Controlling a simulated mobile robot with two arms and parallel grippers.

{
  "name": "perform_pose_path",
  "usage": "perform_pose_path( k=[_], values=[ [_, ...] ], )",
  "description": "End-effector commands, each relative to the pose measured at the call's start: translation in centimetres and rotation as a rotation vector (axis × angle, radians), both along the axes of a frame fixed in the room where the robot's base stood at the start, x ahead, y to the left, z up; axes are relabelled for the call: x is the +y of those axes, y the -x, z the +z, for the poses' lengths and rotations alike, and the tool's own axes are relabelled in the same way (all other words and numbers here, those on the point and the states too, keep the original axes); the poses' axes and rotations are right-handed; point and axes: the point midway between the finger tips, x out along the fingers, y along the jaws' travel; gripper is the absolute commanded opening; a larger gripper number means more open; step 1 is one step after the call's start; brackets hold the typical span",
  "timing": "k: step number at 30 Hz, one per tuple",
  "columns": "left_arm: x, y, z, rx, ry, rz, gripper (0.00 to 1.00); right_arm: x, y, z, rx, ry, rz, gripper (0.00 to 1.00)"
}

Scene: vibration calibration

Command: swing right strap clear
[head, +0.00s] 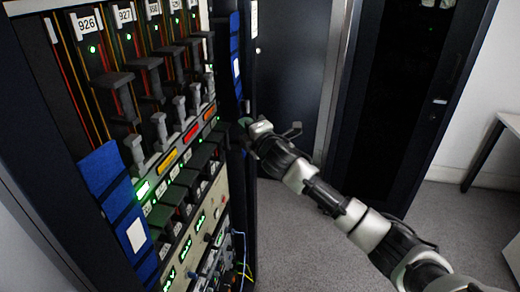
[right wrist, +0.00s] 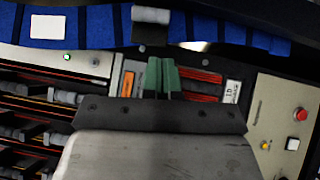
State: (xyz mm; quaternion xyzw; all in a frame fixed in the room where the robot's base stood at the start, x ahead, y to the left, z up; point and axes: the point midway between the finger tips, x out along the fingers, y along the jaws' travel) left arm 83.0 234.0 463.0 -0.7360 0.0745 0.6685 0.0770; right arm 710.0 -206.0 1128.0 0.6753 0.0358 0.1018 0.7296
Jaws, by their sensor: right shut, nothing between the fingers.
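The right strap (head: 236,62) is a blue band with a white label, upright along the right edge of the equipment rack in the head view. In the right wrist view a blue strap (right wrist: 95,22) with a white label runs across the top, passing by a grey and black fitting (right wrist: 150,18). My right gripper (head: 246,122) is at the rack's right edge, just below the visible strap. Its green fingertips (right wrist: 162,72) are together with nothing between them, below the strap in the wrist view; contact cannot be told. My left gripper is not in view.
Another blue strap (head: 112,185) lies at the rack's left edge. The rack (head: 205,195) has numbered slots, grey levers, lit indicators and cables. A panel with a red button (right wrist: 301,115) shows in the wrist view. A dark cabinet (head: 405,100) stands behind; the carpet (head: 300,240) is clear.

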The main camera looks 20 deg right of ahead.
Motion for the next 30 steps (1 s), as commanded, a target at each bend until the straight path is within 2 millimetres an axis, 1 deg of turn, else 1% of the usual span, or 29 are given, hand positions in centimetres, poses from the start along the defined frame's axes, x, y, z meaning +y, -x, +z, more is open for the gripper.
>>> perform_pose_path(
  k=[4,7,10,15,19,23,27,29,30],
  values=[
    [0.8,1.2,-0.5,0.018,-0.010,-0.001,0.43,-0.4,1.6,-0.4,0.001,0.000,0.000,0.00],
    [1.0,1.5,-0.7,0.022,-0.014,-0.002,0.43,-0.6,2.8,-0.5,0.002,0.000,0.001,0.00],
    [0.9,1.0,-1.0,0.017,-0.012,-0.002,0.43,-0.8,4.3,-0.6,0.002,0.000,0.001,0.00],
    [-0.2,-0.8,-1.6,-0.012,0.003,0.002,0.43,-1.3,7.1,-0.8,0.002,0.002,0.002,0.00],
    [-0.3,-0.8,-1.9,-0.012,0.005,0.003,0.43,-1.7,8.7,-0.9,0.003,0.001,0.002,0.00],
    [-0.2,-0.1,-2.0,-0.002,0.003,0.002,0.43,-1.9,9.6,-0.9,0.003,0.000,0.001,0.00],
    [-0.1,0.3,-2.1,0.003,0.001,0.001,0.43,-1.9,9.8,-0.9,0.006,-0.003,0.000,0.00],
    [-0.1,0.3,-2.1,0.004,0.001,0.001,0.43,-2.1,9.6,-1.6,0.021,-0.014,-0.005,0.00],
    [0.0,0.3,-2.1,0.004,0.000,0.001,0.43,-2.3,9.4,-2.6,0.040,-0.028,-0.012,0.00]
  ],
)
